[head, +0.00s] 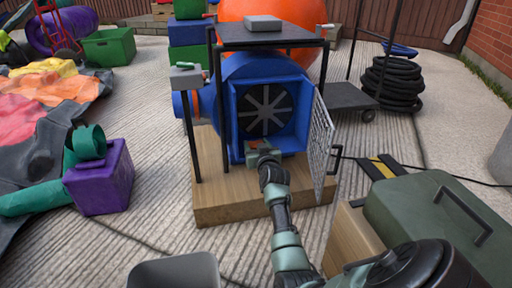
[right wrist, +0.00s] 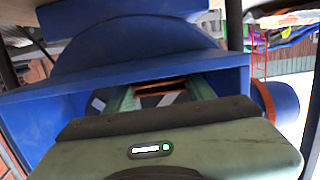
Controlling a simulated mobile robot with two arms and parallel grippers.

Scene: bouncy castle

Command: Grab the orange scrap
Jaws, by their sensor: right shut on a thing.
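The orange scrap (head: 250,146) shows only as a small orange-brown patch at the mouth of the blue blower (head: 236,110), in front of the black fan grille. My right gripper (head: 262,152) reaches into the blower's square opening and is shut on the scrap. In the right wrist view, an orange-brown strip of the scrap (right wrist: 160,84) shows between the green fingers, inside the blue housing. Most of the scrap is hidden. My left gripper is not in view.
The blower stands on a wooden base (head: 255,205) inside a black frame. A mesh door (head: 320,145) stands open to the right of the opening. A purple box (head: 100,182) is at left. A green case (head: 440,215) is at right, near my arm.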

